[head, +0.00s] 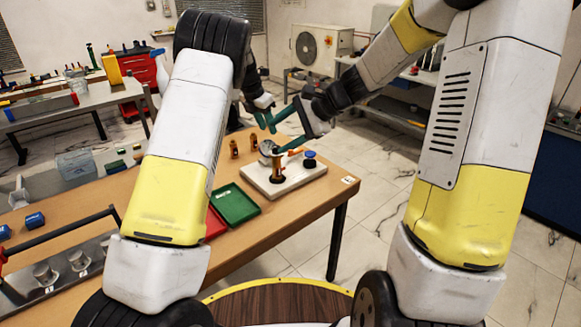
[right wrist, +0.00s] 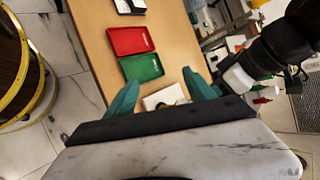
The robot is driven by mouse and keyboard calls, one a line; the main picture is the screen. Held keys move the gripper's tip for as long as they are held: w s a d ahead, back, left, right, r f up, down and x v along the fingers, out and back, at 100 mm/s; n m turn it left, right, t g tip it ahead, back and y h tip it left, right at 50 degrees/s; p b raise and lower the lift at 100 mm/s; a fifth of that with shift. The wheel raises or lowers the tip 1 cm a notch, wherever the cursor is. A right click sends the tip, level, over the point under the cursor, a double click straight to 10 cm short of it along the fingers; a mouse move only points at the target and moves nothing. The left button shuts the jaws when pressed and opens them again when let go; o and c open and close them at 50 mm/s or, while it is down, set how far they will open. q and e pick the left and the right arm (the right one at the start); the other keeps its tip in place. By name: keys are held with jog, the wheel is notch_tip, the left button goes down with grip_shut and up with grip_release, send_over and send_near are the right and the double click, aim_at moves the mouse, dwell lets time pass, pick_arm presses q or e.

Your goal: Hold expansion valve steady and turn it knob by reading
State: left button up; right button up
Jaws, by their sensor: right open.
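A pale board (head: 257,176) on the wooden table carries an upright brass-coloured valve body (head: 277,168), a silver round part (head: 267,148) that looks like a gauge, and a blue knob (head: 309,155). I cannot tell which part is the expansion valve's own knob. My right gripper (head: 276,140) is open with teal fingers above the board, partly covering the fittings. In the right wrist view its fingers (right wrist: 162,78) are spread and empty, with the board (right wrist: 160,99) beyond. My left gripper (head: 261,119) is beside it, mostly hidden behind my wrists; its opening is unclear.
A green tray (head: 234,204) and a red tray (head: 214,223) lie left of the board. Two small orange-brown fittings (head: 234,149) (head: 254,142) stand behind it. A metal rack with a black handle (head: 65,232) is at the near left. The table's right edge is close to the board.

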jog(key=w+f+m+t+y, duration=0.2)
jog(key=w+f+m, duration=0.5)
jog(key=w+f, duration=0.3)
jog(key=m+t+h, duration=0.1)
jog(key=m+t, duration=0.2)
jog(key=m, duration=0.5)
send_near(281, 166)
jog(key=x, duration=0.5)
jog(key=shift+a, duration=0.1)
jog(key=x, duration=0.7)
jog(key=shift+w+a+f, duration=0.15)
jog(key=shift+w+f, duration=0.05)
grip_shut()
grip_release()
jog(key=shift+s, duration=0.1)
